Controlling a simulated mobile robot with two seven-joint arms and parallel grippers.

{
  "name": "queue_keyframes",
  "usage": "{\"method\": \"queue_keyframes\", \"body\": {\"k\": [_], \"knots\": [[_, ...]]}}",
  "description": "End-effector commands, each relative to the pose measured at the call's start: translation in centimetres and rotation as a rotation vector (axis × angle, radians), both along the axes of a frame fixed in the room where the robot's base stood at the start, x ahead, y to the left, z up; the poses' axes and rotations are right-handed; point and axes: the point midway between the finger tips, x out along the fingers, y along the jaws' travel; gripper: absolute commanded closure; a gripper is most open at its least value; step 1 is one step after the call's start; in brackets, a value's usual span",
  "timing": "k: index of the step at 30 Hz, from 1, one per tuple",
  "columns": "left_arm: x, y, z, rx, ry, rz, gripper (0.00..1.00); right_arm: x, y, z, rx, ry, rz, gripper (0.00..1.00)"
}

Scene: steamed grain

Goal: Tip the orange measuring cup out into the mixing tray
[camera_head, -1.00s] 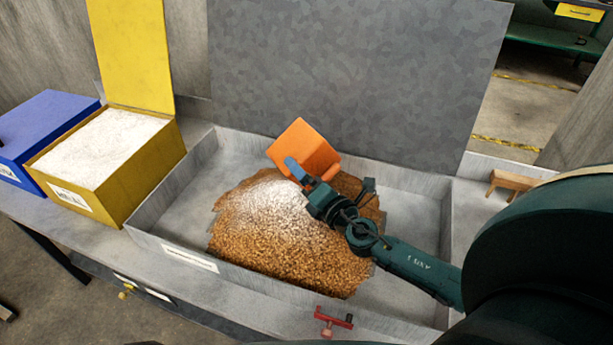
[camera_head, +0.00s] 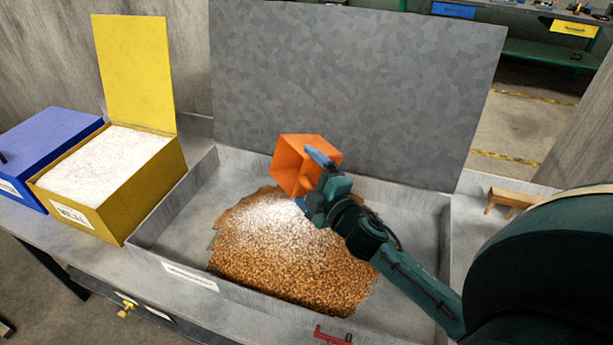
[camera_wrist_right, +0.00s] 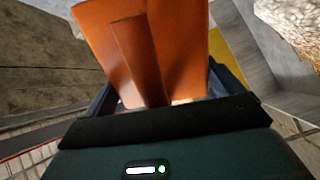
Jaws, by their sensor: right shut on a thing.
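The orange measuring cup (camera_head: 290,166) is tilted on its side above the back of the mixing tray (camera_head: 163,221), its open mouth turned to the left. No stream of powder shows at its mouth. My right gripper (camera_head: 312,186) is shut on the cup's handle; the cup and handle also fill the top of the right wrist view (camera_wrist_right: 140,55). In the tray lies a heap of brown grain (camera_head: 290,270) with white powder (camera_head: 270,222) spread on its upper part. My left gripper is not in view.
An open yellow box (camera_head: 120,208) of white powder, its lid raised, stands left of the tray, with a blue box (camera_head: 45,145) beyond it. A grey panel (camera_head: 350,80) stands behind the tray. A small wooden stand (camera_head: 512,198) is at right. A red object (camera_head: 332,337) lies in front.

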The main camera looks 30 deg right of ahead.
Motion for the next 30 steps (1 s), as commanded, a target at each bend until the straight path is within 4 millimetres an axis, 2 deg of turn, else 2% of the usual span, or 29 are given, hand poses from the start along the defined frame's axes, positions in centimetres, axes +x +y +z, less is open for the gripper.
{"method": "queue_keyframes", "body": {"k": [4,6,11,18,21,30], "knots": [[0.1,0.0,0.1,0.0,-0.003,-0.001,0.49,0.0,0.0,0.6,0.32,0.021,-0.001,0.71],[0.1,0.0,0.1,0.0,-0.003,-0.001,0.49,0.0,0.0,0.7,0.428,0.028,0.0,0.71],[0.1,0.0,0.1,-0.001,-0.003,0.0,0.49,0.0,0.0,0.9,0.558,0.039,0.0,0.71],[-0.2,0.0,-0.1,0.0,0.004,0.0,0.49,0.0,0.0,1.6,1.053,0.075,0.0,0.71],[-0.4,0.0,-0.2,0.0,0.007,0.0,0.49,0.0,0.0,1.8,1.188,0.085,0.001,0.71],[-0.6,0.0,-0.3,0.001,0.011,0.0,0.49,0.0,0.1,1.8,1.224,0.088,0.002,0.71]]}}
